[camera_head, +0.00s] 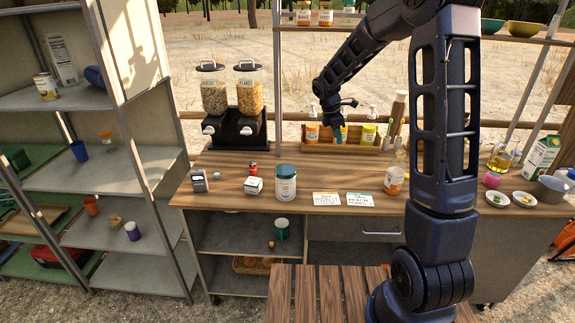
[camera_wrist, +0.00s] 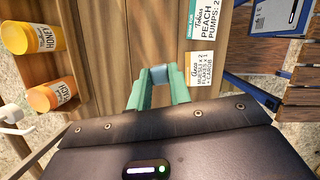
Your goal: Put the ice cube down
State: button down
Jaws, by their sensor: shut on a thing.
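The ice cube (camera_wrist: 158,75) is a small pale-blue block between the two teal fingertips of my gripper (camera_wrist: 159,87) in the wrist view. My gripper is shut on it. Wooden counter top shows beyond the cube; whether the cube touches the wood cannot be told. In the head view my gripper (camera_head: 338,135) hangs at the back of the counter (camera_head: 240,165), in front of the wooden bottle rack. The cube cannot be made out there.
The bottle rack (camera_head: 362,147) stands close to my gripper. Two order cards (camera_head: 327,199) lie near the counter's front edge, between a white tub (camera_head: 285,183) and an orange-labelled jar (camera_head: 393,181). Cereal dispensers (camera_head: 230,105) stand at the back left. The counter's middle is fairly clear.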

jog(key=s+a+r+n+t+y, duration=0.15)
jog(key=a+n, duration=0.65)
jog(key=a, duration=1)
notch_tip(320, 180, up, 3)
jog(key=n+t+y, duration=0.1)
jog(key=n+y, duration=0.1)
jog(key=n, duration=0.6)
send_over(253, 180)
jog(key=s, duration=0.1)
notch_tip(253, 180, down, 20)
jog(key=shift+s+r, duration=0.15)
jog(key=shift+r, duration=0.1)
jog(key=shift+f, duration=0.1)
jog(key=c, duration=1.3)
grip_release()
jog(key=v, duration=1.2)
